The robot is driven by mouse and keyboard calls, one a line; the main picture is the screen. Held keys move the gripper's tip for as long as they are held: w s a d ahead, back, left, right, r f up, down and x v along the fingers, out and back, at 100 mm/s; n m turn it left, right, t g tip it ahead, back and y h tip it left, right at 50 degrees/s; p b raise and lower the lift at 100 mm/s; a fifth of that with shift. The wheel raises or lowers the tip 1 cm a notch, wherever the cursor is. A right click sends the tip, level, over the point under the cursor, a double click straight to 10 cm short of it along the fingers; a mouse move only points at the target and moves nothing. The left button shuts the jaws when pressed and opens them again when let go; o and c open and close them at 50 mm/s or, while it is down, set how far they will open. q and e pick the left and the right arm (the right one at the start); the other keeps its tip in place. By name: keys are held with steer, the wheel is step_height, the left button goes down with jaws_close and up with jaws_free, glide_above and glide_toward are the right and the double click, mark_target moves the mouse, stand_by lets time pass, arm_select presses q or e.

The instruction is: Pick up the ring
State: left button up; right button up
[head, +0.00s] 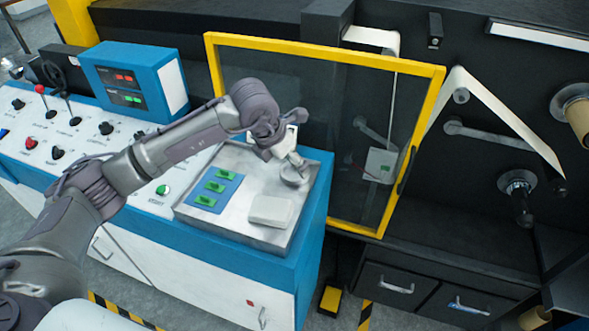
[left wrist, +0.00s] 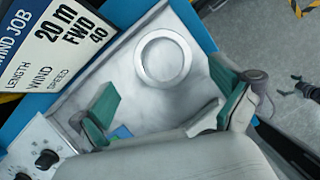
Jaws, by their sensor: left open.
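The ring (head: 297,180) is pale and metallic and lies flat on the steel tray (head: 240,158) at the right end of the console. In the left wrist view the whole ring (left wrist: 139,60) shows, with bare tray inside it. My left gripper (head: 284,143) is over the tray's far part, close above the ring in the head view, and partly covers it there. In the left wrist view my left gripper (left wrist: 165,88) has its green-padded fingers wide apart, with nothing between them. The ring appears beyond the fingertips.
A white block (head: 270,210) and a blue plate (head: 213,189) with green pieces lie on the tray. A white job card (left wrist: 50,45) stands beside the tray. A yellow-framed clear guard (head: 325,53) rises behind it. Knobs and levers fill the console's left.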

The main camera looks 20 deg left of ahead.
mark_target(297, 174)
arm_select(q)
steer(key=x, duration=0.2)
steer(key=p+x, duration=0.1)
steer(key=shift+w+d+f, duration=0.15)
steer(key=shift+d, duration=0.15)
steer(key=shift+f, duration=0.15)
steer(key=c, duration=1.2)
arm_select(e)
steer(key=shift+s+r, duration=0.75)
steer(key=shift+r, duration=0.05)
